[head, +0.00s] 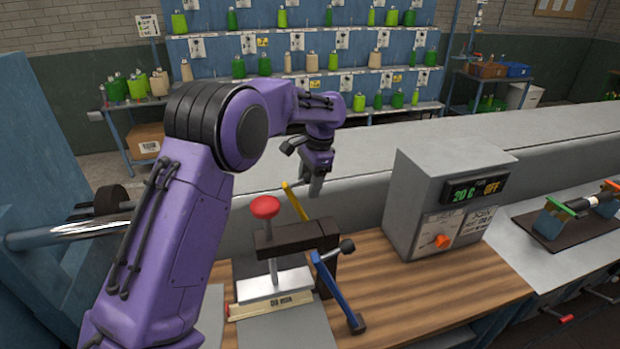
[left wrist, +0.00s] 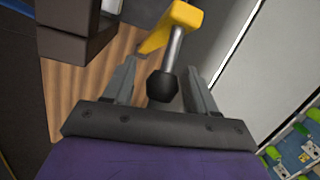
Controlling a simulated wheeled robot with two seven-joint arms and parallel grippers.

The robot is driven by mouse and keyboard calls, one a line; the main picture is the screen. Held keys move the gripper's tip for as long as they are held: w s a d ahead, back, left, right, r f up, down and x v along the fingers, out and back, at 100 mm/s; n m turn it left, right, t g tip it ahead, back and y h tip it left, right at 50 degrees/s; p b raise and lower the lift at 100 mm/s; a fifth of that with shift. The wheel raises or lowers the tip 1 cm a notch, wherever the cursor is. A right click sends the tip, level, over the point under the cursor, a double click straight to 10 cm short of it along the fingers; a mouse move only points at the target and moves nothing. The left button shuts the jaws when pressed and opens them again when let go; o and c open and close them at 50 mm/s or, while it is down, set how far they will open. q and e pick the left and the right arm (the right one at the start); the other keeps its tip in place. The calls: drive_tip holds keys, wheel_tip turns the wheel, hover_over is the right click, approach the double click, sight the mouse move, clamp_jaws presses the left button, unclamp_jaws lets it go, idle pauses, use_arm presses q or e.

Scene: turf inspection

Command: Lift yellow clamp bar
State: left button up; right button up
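The yellow clamp bar (head: 295,202) stands tilted up behind the dark clamp block (head: 300,236) on the wooden bench. In the left wrist view the yellow bar (left wrist: 172,28) carries a metal rod ending in a black knob (left wrist: 163,87). My left gripper (head: 314,187) is just right of the bar's upper end in the head view. In the left wrist view the left gripper (left wrist: 160,68) is open, its fingers on either side of the rod and knob with gaps showing. Whether a finger touches the bar is not clear. My right gripper is not in view.
A red-topped press (head: 265,207) stands over a metal plate in front of the block. A blue lever (head: 333,288) slants from the block's right side. A grey control box (head: 445,200) stands to the right. Bare wood (head: 430,295) lies in front of it.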

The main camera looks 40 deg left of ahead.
use_arm(q)
wheel_tip(320, 180, up, 10)
drive_tip(key=w+d, duration=0.1)
drive_tip(key=shift+d+r, duration=0.2)
drive_tip(key=shift+d, duration=0.1)
idle(0.4)
